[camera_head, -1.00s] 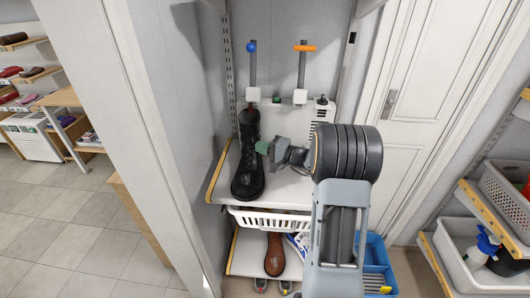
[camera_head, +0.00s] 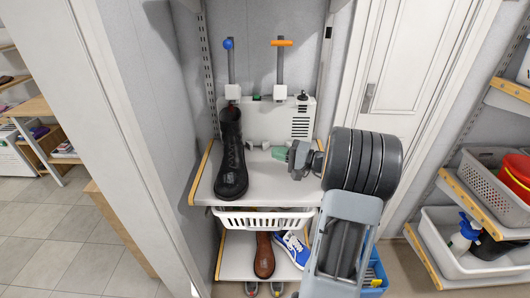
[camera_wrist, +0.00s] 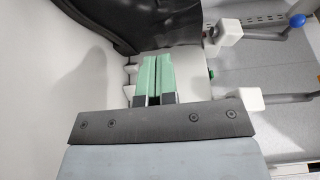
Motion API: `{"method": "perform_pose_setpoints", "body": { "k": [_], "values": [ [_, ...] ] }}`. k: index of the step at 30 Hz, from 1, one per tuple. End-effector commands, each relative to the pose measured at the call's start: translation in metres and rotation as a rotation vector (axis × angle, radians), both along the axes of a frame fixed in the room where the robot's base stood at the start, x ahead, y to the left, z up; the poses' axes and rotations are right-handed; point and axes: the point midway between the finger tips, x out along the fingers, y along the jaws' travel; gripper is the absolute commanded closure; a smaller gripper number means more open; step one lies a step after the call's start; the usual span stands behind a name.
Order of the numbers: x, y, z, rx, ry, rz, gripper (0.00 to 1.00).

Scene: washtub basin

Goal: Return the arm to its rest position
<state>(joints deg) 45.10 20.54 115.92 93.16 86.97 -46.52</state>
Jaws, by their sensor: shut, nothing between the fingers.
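My gripper (camera_head: 283,154) is in front of the white shelf, to the right of the tall black boot (camera_head: 231,155). In the wrist view its two green fingers (camera_wrist: 154,77) lie side by side, shut with nothing between them. The boot stands upright on the upper shelf (camera_head: 266,180), apart from the gripper in the head view. Part of the boot also shows at the top of the wrist view (camera_wrist: 122,22). My arm hides the right part of the shelf.
A white device (camera_head: 262,121) stands behind, with a blue-knobbed post (camera_head: 230,65) and an orange-handled post (camera_head: 281,68). Below are a white basket (camera_head: 262,219), a brown shoe (camera_head: 264,255) and a blue shoe (camera_head: 294,247). Shelves with bins (camera_head: 455,262) stand right.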

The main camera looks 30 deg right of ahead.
Motion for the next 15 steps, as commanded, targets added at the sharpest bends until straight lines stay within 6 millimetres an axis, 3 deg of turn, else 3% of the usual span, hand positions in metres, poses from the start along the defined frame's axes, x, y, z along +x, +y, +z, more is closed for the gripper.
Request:
{"method": "perform_pose_setpoints", "body": {
  "k": [10, 13, 15],
  "values": [
    [-0.015, -0.011, 0.000, -0.001, 0.002, 0.003, 1.00],
    [-0.016, 0.003, 0.004, -0.024, 0.035, 0.043, 1.00],
    [-0.020, 0.029, 0.008, -0.067, 0.092, 0.112, 1.00]
  ]
}}
